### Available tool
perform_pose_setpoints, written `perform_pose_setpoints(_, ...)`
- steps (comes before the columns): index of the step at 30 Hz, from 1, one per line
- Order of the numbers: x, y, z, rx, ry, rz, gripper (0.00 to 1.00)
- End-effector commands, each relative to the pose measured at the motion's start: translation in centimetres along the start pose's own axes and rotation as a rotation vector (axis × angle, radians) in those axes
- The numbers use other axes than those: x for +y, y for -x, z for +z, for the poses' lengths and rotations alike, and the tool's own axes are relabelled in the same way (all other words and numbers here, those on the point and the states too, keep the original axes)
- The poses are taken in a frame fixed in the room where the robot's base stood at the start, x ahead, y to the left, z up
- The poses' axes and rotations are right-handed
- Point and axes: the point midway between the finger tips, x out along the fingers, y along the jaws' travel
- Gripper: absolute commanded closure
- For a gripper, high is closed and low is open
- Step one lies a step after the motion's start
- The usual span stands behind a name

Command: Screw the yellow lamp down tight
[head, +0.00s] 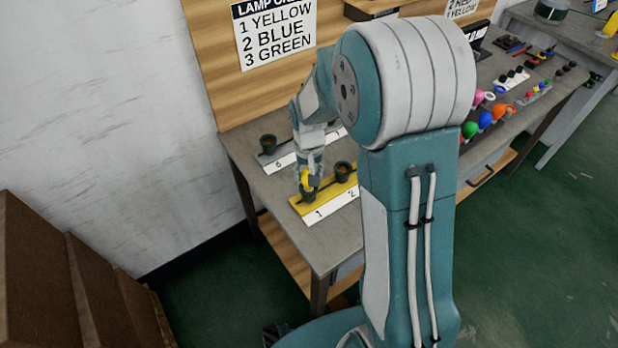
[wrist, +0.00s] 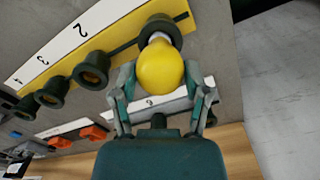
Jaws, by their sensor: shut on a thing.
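The yellow lamp (wrist: 160,68) is in my gripper (wrist: 160,75), with one finger on each side of its bulb in the wrist view. Its pale neck meets the mouth of a dark socket (wrist: 163,25) at the end of the yellow strip (wrist: 125,45). How deep the neck sits is hidden by the bulb. In the head view my gripper (head: 308,180) points down at the lamp (head: 304,179) over the socket by label 1. The dark socket by label 2 (wrist: 92,70) is empty, and more sockets follow along the strip.
A grey strip with a dark socket (head: 268,143) lies behind. Several loose coloured lamps, among them a blue lamp (head: 485,120) and a green lamp (head: 469,131), are on the bench's right part. A lamp order sign (head: 273,30) hangs on the wooden back panel.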

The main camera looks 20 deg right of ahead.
Motion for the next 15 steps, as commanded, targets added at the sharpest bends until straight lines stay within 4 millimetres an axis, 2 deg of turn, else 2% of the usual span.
perform_pose_setpoints(9,0.00,-0.08,0.02,-0.001,-0.330,0.000,0.76)
perform_pose_setpoints(15,0.00,-0.09,0.02,-0.001,-0.369,0.000,0.76)
